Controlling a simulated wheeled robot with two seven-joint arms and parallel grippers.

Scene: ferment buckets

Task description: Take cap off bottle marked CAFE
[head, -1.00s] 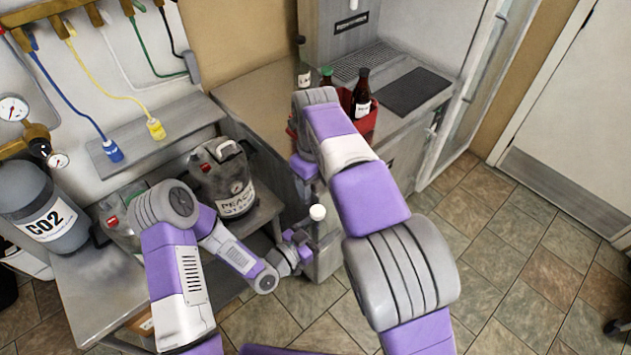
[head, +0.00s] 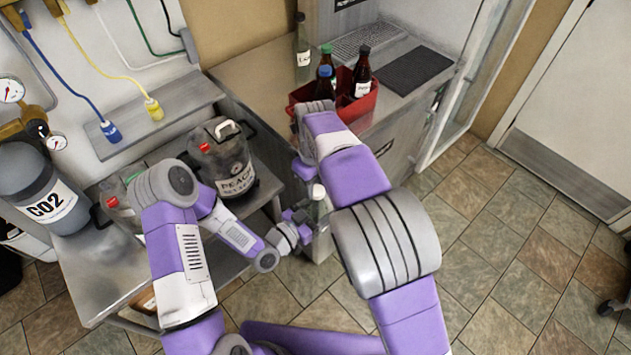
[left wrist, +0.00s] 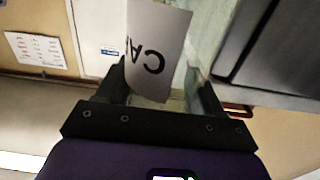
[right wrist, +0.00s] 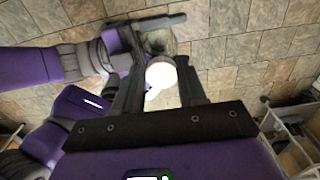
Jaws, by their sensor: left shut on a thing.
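The bottle (left wrist: 203,35) with the label reading "CA…" (left wrist: 160,45) is held in my left gripper (left wrist: 163,75). Part of the label is cut off in the left wrist view. In the head view the bottle (head: 322,209) stands roughly upright beside the bench, topped by a white cap (head: 318,190). My left gripper (head: 300,222) is shut on its body. My right gripper (right wrist: 160,68) is open, with the white cap (right wrist: 161,73) between or just beyond its fingertips. Whether the fingers touch the cap cannot be told. In the head view my right arm hides most of that gripper.
A red crate (head: 359,107) with several dark bottles stands on the counter, close to my right arm. A clear bottle (head: 302,50) stands behind it. A peach keg (head: 226,160) and a CO2 cylinder (head: 45,190) are at left. The floor (head: 510,250) at right is open.

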